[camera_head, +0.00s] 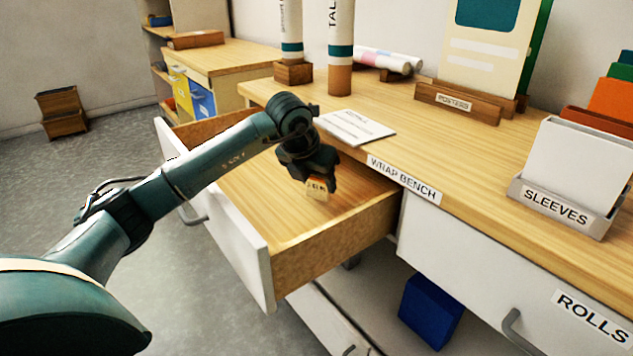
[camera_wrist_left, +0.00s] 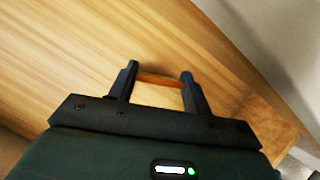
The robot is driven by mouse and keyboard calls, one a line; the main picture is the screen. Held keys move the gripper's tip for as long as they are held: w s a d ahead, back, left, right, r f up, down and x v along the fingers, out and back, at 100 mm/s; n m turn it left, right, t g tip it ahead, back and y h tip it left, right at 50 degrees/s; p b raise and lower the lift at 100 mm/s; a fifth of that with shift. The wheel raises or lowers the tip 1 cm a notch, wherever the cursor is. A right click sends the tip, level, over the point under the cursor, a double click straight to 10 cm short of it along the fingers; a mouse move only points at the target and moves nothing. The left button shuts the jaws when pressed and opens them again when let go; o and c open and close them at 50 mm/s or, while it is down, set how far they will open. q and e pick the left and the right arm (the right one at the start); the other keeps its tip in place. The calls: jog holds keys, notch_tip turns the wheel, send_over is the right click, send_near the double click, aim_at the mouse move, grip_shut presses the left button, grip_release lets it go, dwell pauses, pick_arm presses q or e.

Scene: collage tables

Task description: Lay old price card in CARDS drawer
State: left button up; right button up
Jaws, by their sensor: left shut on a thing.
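In the left wrist view the card's orange-brown edge (camera_wrist_left: 160,80) shows between the two dark fingers (camera_wrist_left: 160,88). The bare wooden drawer bottom (camera_wrist_left: 60,45) lies beyond it. I cannot tell whether the card touches the drawer bottom. The drawer's front label is not visible. My right gripper is not in view.
A white printed sheet (camera_head: 355,127) lies on the bench top behind the drawer. A POSTERS holder (camera_head: 457,103), a SLEEVES holder (camera_head: 556,207) and upright tubes (camera_head: 341,45) stand on the bench. The ROLLS drawer (camera_head: 480,275) is at the right. A blue box (camera_head: 430,310) sits below.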

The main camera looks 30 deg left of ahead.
pick_arm(q)
jog(key=shift+f, duration=0.15)
jog(key=shift+f, duration=0.1)
jog(key=o, duration=0.9)
jog(key=shift+o, duration=0.2)
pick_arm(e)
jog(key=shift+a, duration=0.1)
pick_arm(q)
jog(key=shift+s+r, duration=0.1)
jog(key=shift+r, duration=0.15)
jog(key=p+v, duration=0.2)
jog(key=v, duration=0.9)
jog(key=shift+s+r, duration=0.25)
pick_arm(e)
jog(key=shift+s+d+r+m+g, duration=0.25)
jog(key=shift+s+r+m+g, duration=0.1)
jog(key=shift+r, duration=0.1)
